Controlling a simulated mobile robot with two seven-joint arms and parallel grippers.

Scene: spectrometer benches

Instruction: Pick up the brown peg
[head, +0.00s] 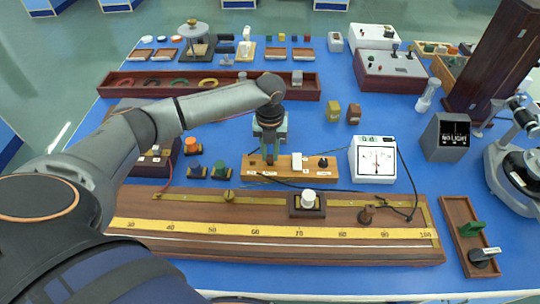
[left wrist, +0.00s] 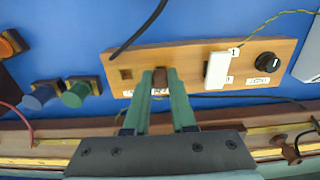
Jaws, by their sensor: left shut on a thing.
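The brown peg (left wrist: 160,78) shows in the left wrist view as a small dark brown piece between the green fingertips of my left gripper (left wrist: 160,80). It is over the light wooden switch board (left wrist: 194,68). In the head view my left gripper (head: 269,160) points down at this board (head: 258,173), left of its white switch, and the peg is hard to make out there. The gripper is shut on the peg. I cannot tell whether the peg is seated in the board or just above it. My right gripper is not in view.
A white meter (head: 373,176) stands right of the board. A long wooden rail with a yellow scale (head: 215,231) lies in front. Green and blue terminals (head: 219,168) are to the left.

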